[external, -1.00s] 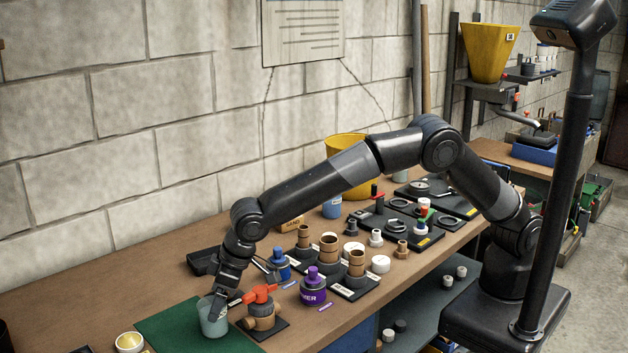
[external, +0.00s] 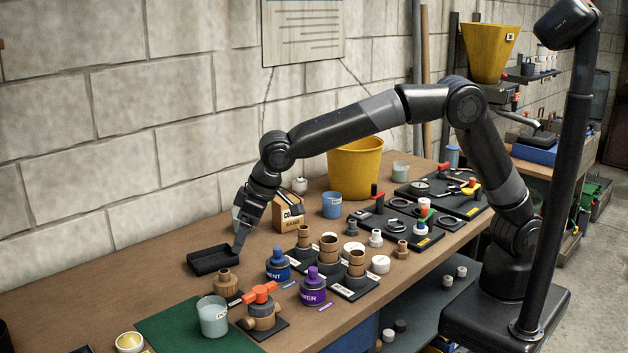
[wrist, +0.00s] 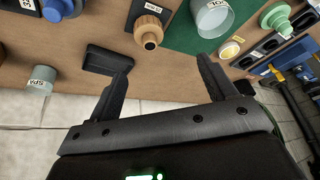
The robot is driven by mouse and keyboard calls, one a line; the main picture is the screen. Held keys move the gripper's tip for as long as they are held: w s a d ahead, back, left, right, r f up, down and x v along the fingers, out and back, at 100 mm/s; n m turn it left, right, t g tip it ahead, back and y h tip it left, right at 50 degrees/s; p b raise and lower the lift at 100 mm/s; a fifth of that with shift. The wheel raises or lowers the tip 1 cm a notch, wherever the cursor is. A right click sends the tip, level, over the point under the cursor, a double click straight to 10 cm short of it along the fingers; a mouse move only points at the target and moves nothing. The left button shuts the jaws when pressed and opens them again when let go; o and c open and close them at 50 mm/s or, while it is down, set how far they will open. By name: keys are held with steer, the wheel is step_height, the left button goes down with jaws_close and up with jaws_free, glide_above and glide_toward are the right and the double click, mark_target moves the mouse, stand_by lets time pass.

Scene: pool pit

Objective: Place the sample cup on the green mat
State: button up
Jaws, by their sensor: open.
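The sample cup (external: 214,316), a pale teal see-through cup, stands upright on the green mat (external: 165,330) at the front left of the bench. In the wrist view the cup (wrist: 213,18) shows at the top, over the green mat (wrist: 180,30). My gripper (external: 240,238) is clear of the cup, behind it and to its right in the external view, near the black tray's right end. In the wrist view my gripper (wrist: 164,75) has its fingers spread, with nothing between them.
The black tray (external: 213,262) lies behind the mat. A brown fitting (external: 226,281) and a red-handled valve (external: 262,310) stand close to the cup. Bottles and pipe stubs stand to the right. Another cup, labelled SPA (wrist: 40,78), is at left in the wrist view.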

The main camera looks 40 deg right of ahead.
steer(key=w+d+r+m, duration=0.1)
steer(key=d+r, duration=0.2)
steer(key=d, duration=0.8)
steer(key=w+d+r+m+t, duration=0.1)
steer(key=d+r, duration=0.3)
steer(key=d, duration=0.7)
steer(key=w+d+r+m, duration=0.1)
steer(key=d+r+m, duration=0.15)
steer(key=d, duration=0.75)
steer(key=s+d+f+m+h, duration=0.1)
steer(key=s+d+f, duration=0.1)
steer(key=s+d, duration=0.7)
steer(key=s+d+f+m+t+h, duration=0.1)
steer(key=s+d+f+m+h, duration=0.1)
steer(key=s+d, duration=0.8)
steer(key=d, duration=0.6)
steer(key=shift+d, duration=0.35)
